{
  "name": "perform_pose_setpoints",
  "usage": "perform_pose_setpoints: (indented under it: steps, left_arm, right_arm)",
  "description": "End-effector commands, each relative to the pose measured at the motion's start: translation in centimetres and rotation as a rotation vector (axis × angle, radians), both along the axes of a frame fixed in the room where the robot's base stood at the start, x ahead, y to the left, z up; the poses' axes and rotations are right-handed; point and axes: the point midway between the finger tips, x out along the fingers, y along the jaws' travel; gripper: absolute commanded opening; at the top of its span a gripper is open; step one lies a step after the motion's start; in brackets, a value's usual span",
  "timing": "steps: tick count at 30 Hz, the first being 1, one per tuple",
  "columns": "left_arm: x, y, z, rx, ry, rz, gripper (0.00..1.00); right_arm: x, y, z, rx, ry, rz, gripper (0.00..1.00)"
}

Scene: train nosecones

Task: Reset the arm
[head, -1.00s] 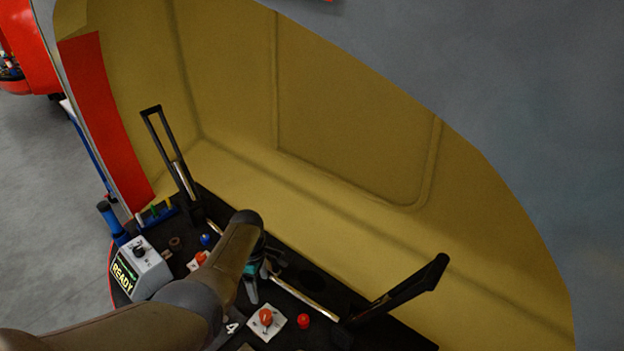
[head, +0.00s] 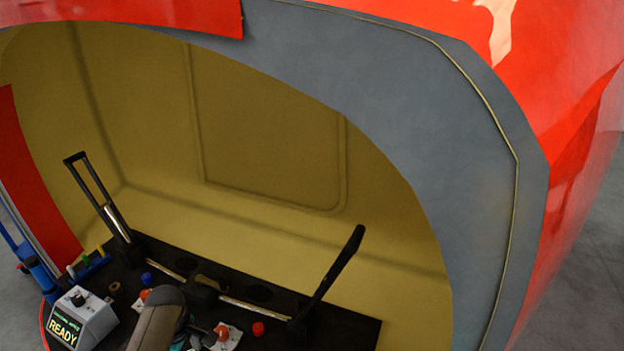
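One arm of mine (head: 158,318), a brown and grey link, shows at the bottom of the head view, over the front of the black work surface. I take it to be my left arm. My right arm and gripper are not in view.
The black work surface (head: 345,333) lies inside a yellow-walled nosecone (head: 265,150). Two black-handled frames (head: 88,180) (head: 338,268) rise from it. A grey rim (head: 440,200) curves around the opening.

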Motion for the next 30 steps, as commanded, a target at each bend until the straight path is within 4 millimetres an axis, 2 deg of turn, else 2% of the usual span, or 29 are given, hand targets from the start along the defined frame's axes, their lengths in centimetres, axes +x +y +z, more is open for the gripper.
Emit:
perform_pose_setpoints:
  steps: [1,3,5,8,15,24,30]
  left_arm:
    - [-0.8,0.0,-0.2,0.012,-0.001,-0.047,0.77]
    - [-1.5,0.0,-0.1,0.030,-0.009,-0.123,0.77]
    - [-2.3,-0.1,0.0,0.046,-0.015,-0.200,0.77]
    - [-4.0,-0.6,0.4,0.075,-0.024,-0.344,0.77]
    - [-8.4,-3.0,2.3,0.130,-0.048,-0.704,0.77]
    - [-14.8,-7.3,6.8,0.174,-0.095,-1.146,0.77]
    - [-17.9,-9.4,9.8,0.191,-0.127,-1.346,0.77]
  right_arm:
    - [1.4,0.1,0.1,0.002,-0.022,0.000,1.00]
    - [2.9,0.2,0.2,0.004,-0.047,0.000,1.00]
    - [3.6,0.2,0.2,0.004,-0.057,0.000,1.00]
    - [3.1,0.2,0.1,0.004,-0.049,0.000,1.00]
    - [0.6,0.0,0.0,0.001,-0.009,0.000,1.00]
    - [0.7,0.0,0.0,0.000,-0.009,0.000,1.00]
    - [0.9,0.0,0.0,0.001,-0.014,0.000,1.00]
